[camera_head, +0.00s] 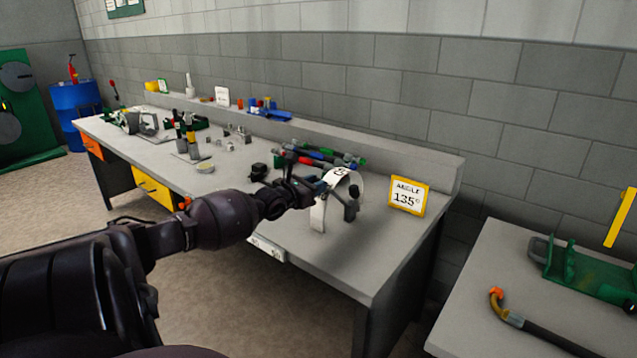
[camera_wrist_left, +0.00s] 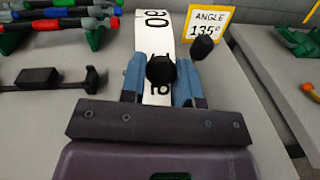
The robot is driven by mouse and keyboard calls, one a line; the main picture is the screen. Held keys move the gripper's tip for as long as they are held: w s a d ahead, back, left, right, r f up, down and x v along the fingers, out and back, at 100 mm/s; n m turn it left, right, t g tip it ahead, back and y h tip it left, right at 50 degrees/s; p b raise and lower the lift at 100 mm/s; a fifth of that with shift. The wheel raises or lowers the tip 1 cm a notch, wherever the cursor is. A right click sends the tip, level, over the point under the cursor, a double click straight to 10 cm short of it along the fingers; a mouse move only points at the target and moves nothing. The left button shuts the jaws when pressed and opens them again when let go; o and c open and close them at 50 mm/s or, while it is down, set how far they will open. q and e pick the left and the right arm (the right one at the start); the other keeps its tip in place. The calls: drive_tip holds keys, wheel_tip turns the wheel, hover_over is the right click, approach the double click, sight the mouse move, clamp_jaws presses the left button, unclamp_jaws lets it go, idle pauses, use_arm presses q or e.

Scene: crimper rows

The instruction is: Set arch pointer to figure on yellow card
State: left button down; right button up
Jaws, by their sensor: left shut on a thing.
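The yellow card (camera_head: 409,197) stands at the right end of the bench and reads "ANGLE 135°". It also shows in the left wrist view (camera_wrist_left: 208,24). The white arch scale (camera_head: 318,214) stands on the bench left of the card; part of its marking, "80", shows in the left wrist view (camera_wrist_left: 157,30). My left gripper (camera_head: 322,186) is at the arch. In the wrist view its blue fingers (camera_wrist_left: 160,82) are shut around a black round knob (camera_wrist_left: 161,72) in front of the arch. The pointer's exact reading is hidden. My right gripper is not in view.
Several screwdrivers (camera_head: 328,155) with coloured handles lie at the back of the bench behind the arch. A second table (camera_head: 475,270) at the right holds a green tool (camera_head: 590,275) and a bent pipe (camera_head: 530,325). Bare bench top lies in front of the card.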

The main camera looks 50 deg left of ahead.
use_arm(q)
drive_tip(key=shift+s+f, duration=0.2)
idle(0.4)
drive_tip(key=c, duration=0.9)
unclamp_jaws()
drive_tip(key=shift+o, duration=0.2)
drive_tip(key=s+d+p, duration=0.1)
drive_tip(key=s+p, duration=0.1)
drive_tip(key=s, duration=0.8)
drive_tip(key=shift+s+d, duration=0.3)
drive_tip(key=shift+d, duration=0.1)
